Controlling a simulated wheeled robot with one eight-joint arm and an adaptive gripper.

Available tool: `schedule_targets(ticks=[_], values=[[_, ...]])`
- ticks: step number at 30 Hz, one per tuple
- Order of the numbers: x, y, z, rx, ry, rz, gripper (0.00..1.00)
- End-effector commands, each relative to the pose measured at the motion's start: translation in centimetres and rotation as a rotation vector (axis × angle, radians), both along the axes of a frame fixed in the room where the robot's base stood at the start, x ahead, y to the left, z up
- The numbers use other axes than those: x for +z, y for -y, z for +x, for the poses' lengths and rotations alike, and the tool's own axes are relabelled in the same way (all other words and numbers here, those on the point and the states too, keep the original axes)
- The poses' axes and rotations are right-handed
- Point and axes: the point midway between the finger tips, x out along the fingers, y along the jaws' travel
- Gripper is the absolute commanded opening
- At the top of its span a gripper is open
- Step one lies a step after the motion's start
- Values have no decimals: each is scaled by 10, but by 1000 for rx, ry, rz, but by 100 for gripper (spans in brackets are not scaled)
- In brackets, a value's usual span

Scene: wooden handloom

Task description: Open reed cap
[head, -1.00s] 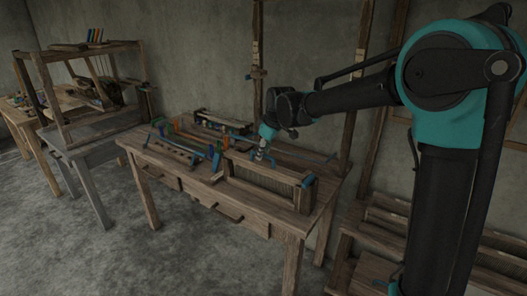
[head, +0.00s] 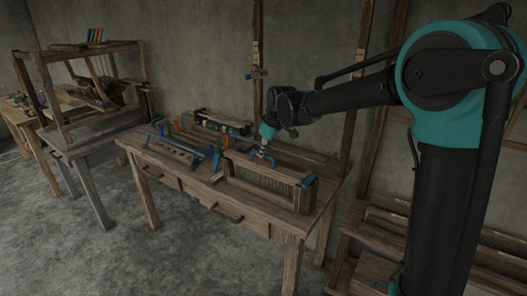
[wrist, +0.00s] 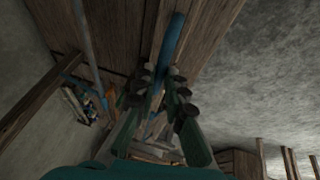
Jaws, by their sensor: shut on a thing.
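The wooden reed frame (head: 266,182) stands upright near the front of the workbench, with fine pale teeth showing in its opening. The reed cap appears to be the long top bar (head: 288,172) of that frame, with blue parts on it. My gripper (head: 262,155) is at the upper left part of the frame. In the wrist view my gripper (wrist: 158,92) is shut on a blue bar (wrist: 173,38), which runs between its fingers along a wooden piece. The exact contact is dark and partly hidden by the fingers.
The workbench (head: 142,164) also holds a rack with coloured handles (head: 183,147) to the left and a dark wooden assembly (head: 220,123) at the back. A loom frame (head: 88,98) stands farther left. Wooden benches (head: 480,245) are at the lower right. The floor in front is clear.

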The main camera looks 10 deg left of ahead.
Motion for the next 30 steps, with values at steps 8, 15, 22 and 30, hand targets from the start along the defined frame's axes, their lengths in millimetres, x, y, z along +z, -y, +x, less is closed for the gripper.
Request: schedule_targets(ticks=[8,15,22,30], values=[[8,4,11,-4,-103,38,0],[18,11,30,-4,-289,107,0],[24,19,51,-3,-495,182,0],[26,27,75,-1,-500,182,0]])
